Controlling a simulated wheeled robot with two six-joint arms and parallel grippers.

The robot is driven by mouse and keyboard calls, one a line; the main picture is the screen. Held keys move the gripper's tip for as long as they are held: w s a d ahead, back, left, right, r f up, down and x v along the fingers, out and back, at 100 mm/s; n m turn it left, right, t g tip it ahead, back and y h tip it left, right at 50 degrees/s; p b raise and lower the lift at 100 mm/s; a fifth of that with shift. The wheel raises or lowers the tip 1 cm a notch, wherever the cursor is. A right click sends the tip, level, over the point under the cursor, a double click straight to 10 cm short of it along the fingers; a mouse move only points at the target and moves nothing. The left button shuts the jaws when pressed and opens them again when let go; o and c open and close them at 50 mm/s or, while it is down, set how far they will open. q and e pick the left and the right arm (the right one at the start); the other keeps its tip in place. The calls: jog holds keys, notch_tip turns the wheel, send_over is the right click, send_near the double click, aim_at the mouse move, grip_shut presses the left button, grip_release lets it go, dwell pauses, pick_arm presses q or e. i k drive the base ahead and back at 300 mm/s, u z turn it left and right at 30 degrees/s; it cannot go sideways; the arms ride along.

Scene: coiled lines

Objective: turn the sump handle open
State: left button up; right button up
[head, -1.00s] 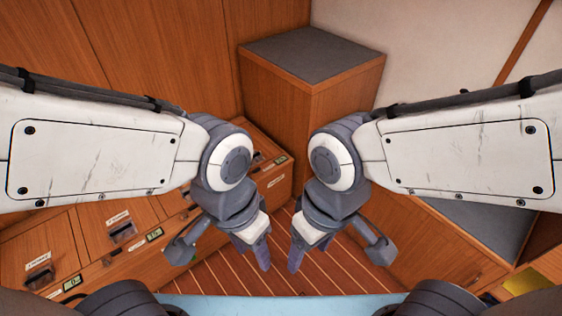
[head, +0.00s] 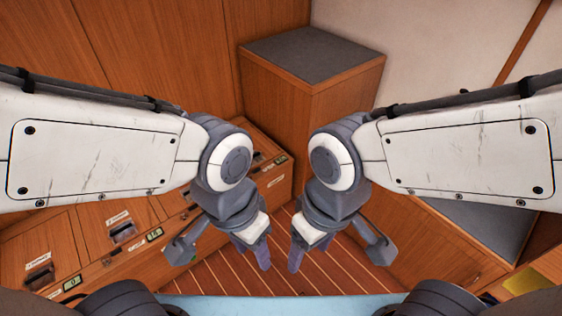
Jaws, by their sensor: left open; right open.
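I cannot pick out which part is the sump handle, as the labels are too small to read. A wooden bench front (head: 185,282) at the left carries labelled panels with dark recessed latches, one near its middle (head: 124,233) and one at the lower left (head: 40,280). My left gripper (head: 252,250) is open and empty, pointing down over the floor right of the bench. My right gripper (head: 308,250) is open and empty beside it, also pointing down. Neither touches a latch. My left arm hides part of the bench.
A tall wooden cabinet (head: 310,105) with a grey top stands at the back centre. A low wooden locker (head: 425,250) with a grey top is on the right. Striped plank floor (head: 285,275) lies open between. Small green displays, one at mid bench (head: 154,235), sit beside the latches.

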aim_at(119, 251)
jog(key=k, duration=1)
jog(key=u, duration=0.6)
jog(key=i, duration=0.65)
jog(key=u, duration=0.7)
